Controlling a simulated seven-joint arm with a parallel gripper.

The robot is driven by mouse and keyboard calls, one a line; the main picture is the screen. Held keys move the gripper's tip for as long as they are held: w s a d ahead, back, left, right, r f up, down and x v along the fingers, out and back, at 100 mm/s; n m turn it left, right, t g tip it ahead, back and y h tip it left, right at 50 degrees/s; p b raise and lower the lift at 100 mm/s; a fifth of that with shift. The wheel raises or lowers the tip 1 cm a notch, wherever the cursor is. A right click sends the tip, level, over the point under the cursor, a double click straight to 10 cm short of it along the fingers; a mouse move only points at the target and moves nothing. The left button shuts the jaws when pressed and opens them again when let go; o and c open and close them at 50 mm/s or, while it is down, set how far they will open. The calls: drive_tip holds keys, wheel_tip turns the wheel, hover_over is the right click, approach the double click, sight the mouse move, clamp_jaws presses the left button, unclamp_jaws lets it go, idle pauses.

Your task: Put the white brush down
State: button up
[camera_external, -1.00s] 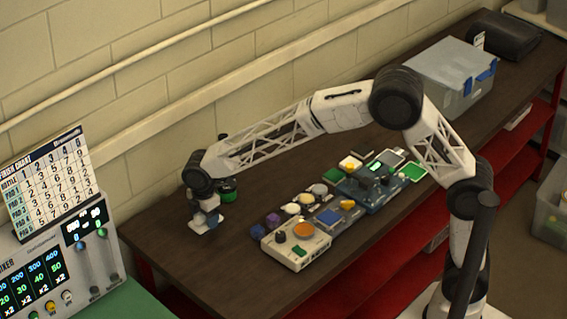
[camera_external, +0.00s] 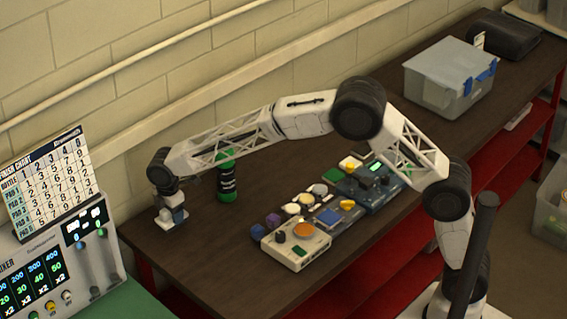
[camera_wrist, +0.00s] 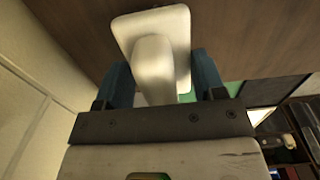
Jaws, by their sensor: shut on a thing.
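My gripper (camera_external: 172,219) is low over the far left end of the dark table (camera_external: 190,262), near the wall. In the wrist view my gripper (camera_wrist: 163,88) has its two blue fingers on either side of the white brush (camera_wrist: 155,60), shut on its narrow handle. The brush has a wide, rounded rectangular end pointing away from the gripper. In the external view a little of the white brush (camera_external: 166,225) shows at the fingertips, close to the tabletop. I cannot tell whether it touches the table.
A black and green bottle (camera_external: 228,182) stands right of my gripper. Several colored pads and boxes, including a white control box (camera_external: 297,250), lie mid-table. A grey lidded bin (camera_external: 440,90) and a black case (camera_external: 503,38) are at the far right. Table around the gripper is clear.

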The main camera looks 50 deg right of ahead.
sight(171, 220)
drive_tip(key=shift+w+a, duration=0.1)
drive_tip(key=shift+w, duration=0.05)
drive_tip(key=shift+f, duration=1.75)
drive_tip(key=o, duration=1)
drive_tip(key=shift+f, duration=0.1)
wheel_tip(171, 220, up, 12)
drive_tip(key=shift+r, duration=0.15)
